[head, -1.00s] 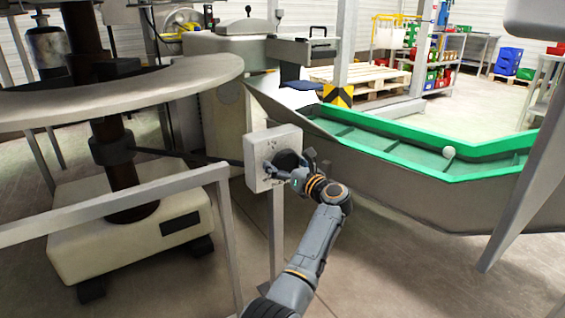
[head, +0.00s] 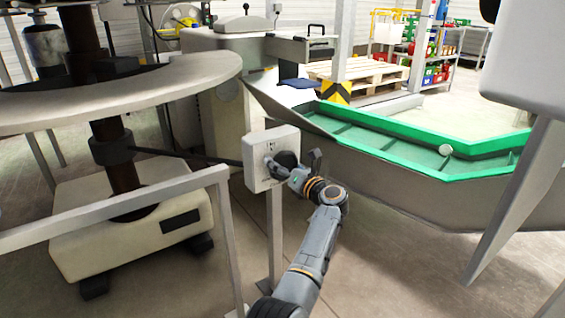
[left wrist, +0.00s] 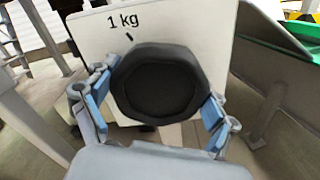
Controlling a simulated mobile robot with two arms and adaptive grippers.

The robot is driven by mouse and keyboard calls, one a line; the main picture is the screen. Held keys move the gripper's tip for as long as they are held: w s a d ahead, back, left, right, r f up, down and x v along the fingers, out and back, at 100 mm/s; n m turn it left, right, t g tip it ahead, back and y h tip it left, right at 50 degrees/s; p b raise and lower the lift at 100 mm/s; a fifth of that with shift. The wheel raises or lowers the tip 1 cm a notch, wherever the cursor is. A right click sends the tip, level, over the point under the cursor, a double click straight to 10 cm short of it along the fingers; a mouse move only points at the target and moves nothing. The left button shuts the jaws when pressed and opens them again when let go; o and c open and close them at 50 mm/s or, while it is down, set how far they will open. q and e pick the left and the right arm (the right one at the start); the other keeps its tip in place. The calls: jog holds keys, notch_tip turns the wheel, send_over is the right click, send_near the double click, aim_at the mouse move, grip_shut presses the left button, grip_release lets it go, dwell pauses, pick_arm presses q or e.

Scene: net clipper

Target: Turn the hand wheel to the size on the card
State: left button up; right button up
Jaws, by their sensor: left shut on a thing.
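The black hand wheel (left wrist: 158,85) sits on the front of a pale box (head: 262,158) on a post. In the left wrist view the box face (left wrist: 205,30) reads "1 kg" above the wheel, with a short dark mark under the text. My left gripper (left wrist: 160,108) is shut on the wheel, one finger on each side of its rim. In the head view my left gripper (head: 292,172) partly hides the wheel (head: 287,160). I see no card that I can read. My right gripper is not in view.
A large round table (head: 130,92) and a metal rail (head: 110,212) stand to the left. Pallets (head: 365,75) lie behind.

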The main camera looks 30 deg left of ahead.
aim_at(287, 167)
pick_arm(q)
jog(key=o, duration=1)
jog(key=shift+s+d, duration=0.1)
jog(key=shift+d, duration=0.25)
jog(key=v, duration=0.6)
jog(key=shift+s+d, duration=0.2)
jog(key=shift+d, duration=0.1)
